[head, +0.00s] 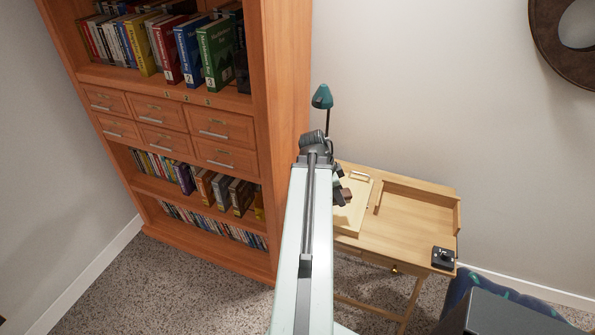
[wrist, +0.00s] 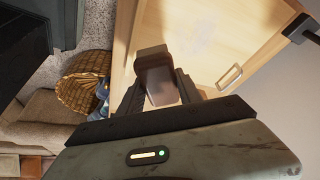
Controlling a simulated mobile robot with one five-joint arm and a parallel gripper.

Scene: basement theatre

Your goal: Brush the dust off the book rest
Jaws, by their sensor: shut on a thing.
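The book rest is a light wooden board (head: 354,207) on the left part of the desk, with a small metal handle near its far edge. It fills much of the upper wrist view (wrist: 200,65), where faint greyish patches show on its surface. My gripper (head: 341,190) is over the board, partly hidden behind my arm in the head view. It is shut on a brown block-like brush (head: 348,194), which also shows between the fingers in the wrist view (wrist: 151,57). I cannot tell whether the brush touches the board.
The wooden desk (head: 413,222) has a raised ledge and a black device (head: 443,258) at its right corner. A teal lamp (head: 322,97) stands behind my gripper. A tall bookcase (head: 285,130) is close on the left. A wicker basket (wrist: 80,88) shows in the wrist view.

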